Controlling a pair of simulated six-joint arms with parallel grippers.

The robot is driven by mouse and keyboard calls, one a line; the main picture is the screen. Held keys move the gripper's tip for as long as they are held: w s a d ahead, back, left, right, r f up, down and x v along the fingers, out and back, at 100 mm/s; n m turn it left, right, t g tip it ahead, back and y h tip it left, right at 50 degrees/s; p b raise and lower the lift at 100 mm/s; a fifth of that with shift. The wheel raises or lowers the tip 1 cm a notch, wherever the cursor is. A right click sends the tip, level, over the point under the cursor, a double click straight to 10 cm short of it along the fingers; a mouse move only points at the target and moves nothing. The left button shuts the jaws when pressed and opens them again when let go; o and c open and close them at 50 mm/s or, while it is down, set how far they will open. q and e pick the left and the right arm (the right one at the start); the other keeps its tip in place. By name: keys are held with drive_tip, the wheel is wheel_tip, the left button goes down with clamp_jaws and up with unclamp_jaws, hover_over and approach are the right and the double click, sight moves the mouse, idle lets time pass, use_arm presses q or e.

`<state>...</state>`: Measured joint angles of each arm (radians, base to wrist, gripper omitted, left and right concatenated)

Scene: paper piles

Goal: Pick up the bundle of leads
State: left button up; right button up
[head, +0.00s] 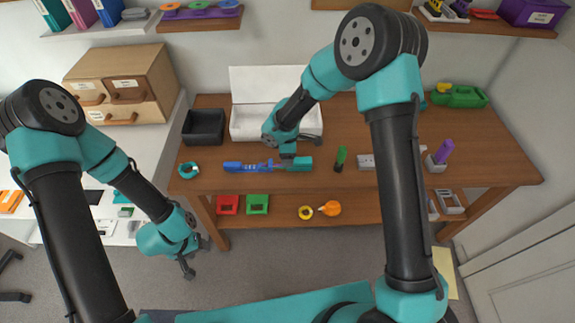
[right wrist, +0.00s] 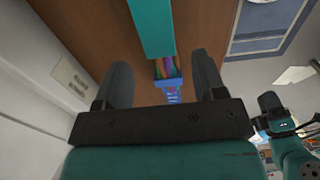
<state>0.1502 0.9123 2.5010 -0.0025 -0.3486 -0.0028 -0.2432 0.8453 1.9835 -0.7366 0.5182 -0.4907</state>
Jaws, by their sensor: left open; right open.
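A long blue piece (head: 247,166) lies on the wooden table, in line with a teal block (head: 299,164). In the right wrist view a bundle of multicoloured leads (right wrist: 167,68) shows between the blue piece (right wrist: 168,87) and the teal block (right wrist: 152,25); whether all three are joined I cannot tell. My right gripper (head: 287,155) is just above the teal end in the head view. In its wrist view its fingers (right wrist: 163,80) are apart with nothing seen held. My left gripper (head: 196,257) is open and empty, low beside the table's left front.
A white open box (head: 247,122) and a black tray (head: 203,127) stand at the back. A teal ring (head: 188,170), green marker (head: 340,158) and white block (head: 366,161) lie on the table (head: 495,165). A lower shelf (head: 284,205) holds small items.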

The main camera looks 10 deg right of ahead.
drive_tip(key=shift+f, duration=1.95)
drive_tip(key=shift+c, duration=0.3)
drive_tip(key=c, duration=1)
